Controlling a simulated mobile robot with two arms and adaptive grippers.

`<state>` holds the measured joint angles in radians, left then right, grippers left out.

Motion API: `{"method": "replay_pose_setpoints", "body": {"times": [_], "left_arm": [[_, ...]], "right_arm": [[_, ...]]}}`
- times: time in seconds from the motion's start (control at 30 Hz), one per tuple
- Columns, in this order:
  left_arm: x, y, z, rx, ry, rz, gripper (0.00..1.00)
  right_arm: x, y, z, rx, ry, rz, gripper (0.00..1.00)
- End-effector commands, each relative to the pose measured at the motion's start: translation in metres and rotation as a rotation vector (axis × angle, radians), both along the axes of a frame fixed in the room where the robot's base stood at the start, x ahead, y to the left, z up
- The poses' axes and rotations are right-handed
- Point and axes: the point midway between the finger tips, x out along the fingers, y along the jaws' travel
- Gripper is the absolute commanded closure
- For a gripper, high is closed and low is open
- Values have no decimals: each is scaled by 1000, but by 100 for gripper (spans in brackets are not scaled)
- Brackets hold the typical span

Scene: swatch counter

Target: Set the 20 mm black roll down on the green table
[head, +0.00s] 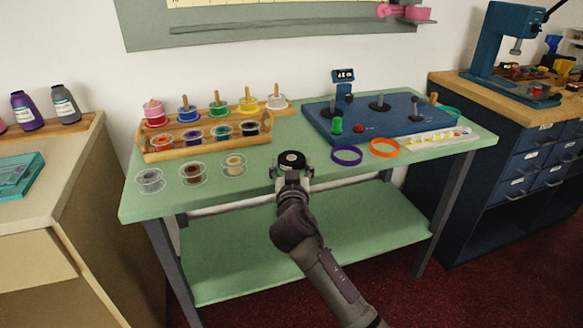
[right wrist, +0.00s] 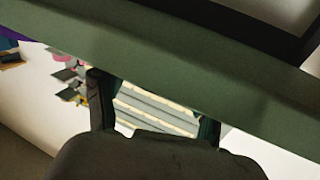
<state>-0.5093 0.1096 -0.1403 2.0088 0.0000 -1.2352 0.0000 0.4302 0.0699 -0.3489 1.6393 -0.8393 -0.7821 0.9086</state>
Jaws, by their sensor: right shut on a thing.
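The black roll (head: 292,160), a black disc with a pale centre, is held at the fingertips of my right gripper (head: 292,174) in the head view. My right gripper is shut on it, over the front middle part of the green table (head: 290,201). I cannot tell whether the roll touches the tabletop. In the right wrist view the two dark fingers of my right gripper (right wrist: 155,115) show, but I cannot make out the roll there. My left gripper is not in view.
A wooden rack (head: 160,155) of coloured rolls stands at the back left. Clear spools (head: 192,174) lie before it. A purple ring (head: 346,155) and an orange ring (head: 384,148) lie right of the gripper, before a blue machine (head: 395,122). Bare tabletop surrounds the gripper.

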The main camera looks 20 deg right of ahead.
Motion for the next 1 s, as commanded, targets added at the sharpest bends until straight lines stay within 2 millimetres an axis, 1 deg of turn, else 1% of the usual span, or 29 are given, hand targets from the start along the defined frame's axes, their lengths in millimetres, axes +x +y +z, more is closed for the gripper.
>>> {"method": "replay_pose_setpoints", "body": {"times": [0.27,0.3,0.37,0.4,0.43,0.83,0.97,1.0], "left_arm": [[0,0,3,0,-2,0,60],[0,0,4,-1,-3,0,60],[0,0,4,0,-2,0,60],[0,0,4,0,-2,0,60],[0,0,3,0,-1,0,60],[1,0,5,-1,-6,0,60],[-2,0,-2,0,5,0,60],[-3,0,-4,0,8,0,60]], "right_arm": [[0,0,-1,0,0,0,65],[0,0,0,0,0,0,24],[0,0,0,0,0,0,14],[0,0,0,0,0,0,7],[0,0,0,0,0,0,4],[0,0,2,0,0,0,4],[-19,6,0,3,0,2,4],[-27,8,0,4,0,2,4]]}}
